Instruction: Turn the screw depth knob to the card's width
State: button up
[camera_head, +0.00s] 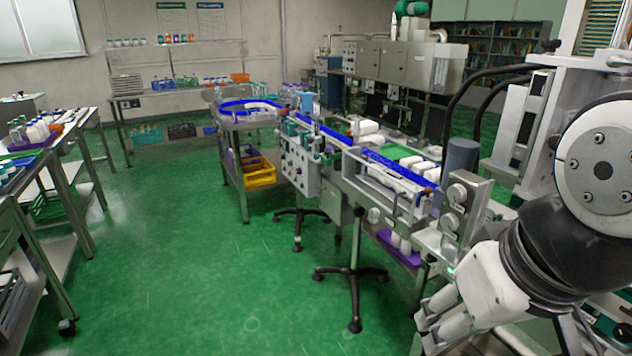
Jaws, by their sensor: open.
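Two round grey knobs, an upper one (457,193) and a lower one (450,222), sit on the metal end of the machine at right. I cannot tell which, if either, is the screw depth knob. No scale or marks can be read on them. I cannot make out a card with a width on it. My gripper (428,321) is at the lower right, below the two knobs and apart from them. Its fingers point to the lower left; it is open, with nothing seen between them. My arm hides part of the machine's right side.
The conveyor (372,156) with blue rails runs back from the machine to a round blue turntable (247,105). A black-footed stand (353,272) is under it. A shelved bench (42,187) stands at left. The green floor (180,260) between is clear.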

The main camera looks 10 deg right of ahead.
aim_at(374, 212)
jog(key=u, duration=0.65)
jog(key=i+u, duration=0.65)
jog(key=u, duration=0.3)
jog(key=i+l+u, duration=0.25)
jog(key=u, duration=0.2)
jog(key=i+l+u, duration=0.1)
jog(key=i+l, duration=0.15)
jog(key=i+l+u, duration=0.1)
jog(key=i+l, duration=0.15)
jog(key=i+l+u, duration=0.1)
jog(key=i+l, duration=0.15)
jog(key=l, duration=0.2)
jog(key=i+l+u, duration=0.1)
jog(key=i+l, duration=0.15)
jog(key=i+l+u, duration=0.1)
jog(key=l, duration=0.35)
jog(key=i+l+u, duration=0.1)
jog(key=i+l, duration=0.4)
jog(key=l, duration=0.2)
jog(key=i+l, duration=0.15)
jog(key=l, duration=0.25)
jog(key=i+l, duration=0.2)
jog(key=l, duration=0.2)
jog(key=i+l, duration=0.2)
jog(key=l, duration=0.15)
jog(key=z, duration=4.5)
